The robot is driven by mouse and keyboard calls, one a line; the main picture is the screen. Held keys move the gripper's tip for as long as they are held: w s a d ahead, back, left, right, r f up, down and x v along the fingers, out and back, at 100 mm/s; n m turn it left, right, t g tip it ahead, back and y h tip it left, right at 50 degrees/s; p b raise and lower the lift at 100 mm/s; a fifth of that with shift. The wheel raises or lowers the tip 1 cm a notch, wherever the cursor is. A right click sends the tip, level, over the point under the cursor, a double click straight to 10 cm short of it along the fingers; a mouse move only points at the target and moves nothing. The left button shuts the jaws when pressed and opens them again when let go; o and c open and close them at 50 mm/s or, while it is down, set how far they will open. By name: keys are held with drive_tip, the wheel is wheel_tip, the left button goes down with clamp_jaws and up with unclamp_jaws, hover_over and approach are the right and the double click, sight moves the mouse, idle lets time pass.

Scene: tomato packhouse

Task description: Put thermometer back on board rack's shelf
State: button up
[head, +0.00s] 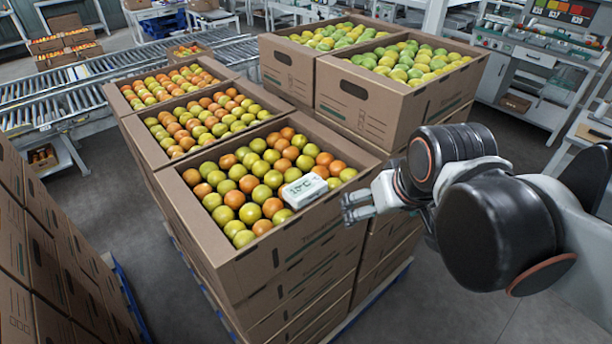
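The thermometer (304,190) is a small white box with a dark digital readout on its top face. It lies on the tomatoes at the right side of the nearest open carton (290,262), close to that carton's right wall. My gripper (347,209) is just right of the thermometer, its fingers pointing left towards it. The fingers look parted and nothing shows between them. A dark board with coloured cards (572,12) stands at the top right; I cannot tell whether it is the board rack, and no shelf of it shows clearly.
More open cartons of tomatoes (392,100) stand behind on the same stack. Closed cartons (45,250) are piled at the left. A roller conveyor (90,90) runs across the back left. A grey bench (540,60) stands at the back right. Floor is free between the stacks.

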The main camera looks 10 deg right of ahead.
drive_tip(key=w+a+r+n+g+p, duration=0.1)
drive_tip(key=w+a+r+g+p, duration=0.15)
drive_tip(key=w+r+p, duration=0.5)
drive_tip(key=w+a+r+n+g+p, duration=0.1)
drive_tip(key=w+a+r+p, duration=0.3)
drive_tip(key=p, duration=0.7)
drive_tip(key=r+n+g+p, duration=0.15)
drive_tip(key=n+p, duration=0.25)
drive_tip(key=p, duration=0.4)
hover_over(305, 185)
drive_tip(key=shift+g, duration=0.3)
drive_tip(key=f+b, duration=0.2)
drive_tip(key=f, duration=0.1)
drive_tip(key=f+b, duration=0.1)
drive_tip(key=f, duration=0.2)
drive_tip(key=f+b, duration=0.2)
drive_tip(key=f, duration=0.1)
drive_tip(key=shift+s+a+b, duration=0.15)
drive_tip(key=shift+s+b, duration=0.1)
drive_tip(key=shift+b, duration=0.1)
drive_tip(key=f, duration=0.1)
drive_tip(key=f+b, duration=0.1)
drive_tip(key=f, duration=0.1)
drive_tip(key=f+b, duration=0.1)
drive_tip(key=f, duration=0.1)
drive_tip(key=shift+w, duration=0.25)
drive_tip(key=shift+r, duration=0.1)
drive_tip(key=shift+c, duration=0.3)
drive_tip(key=c, duration=1.3)
drive_tip(key=shift+o, duration=0.2)
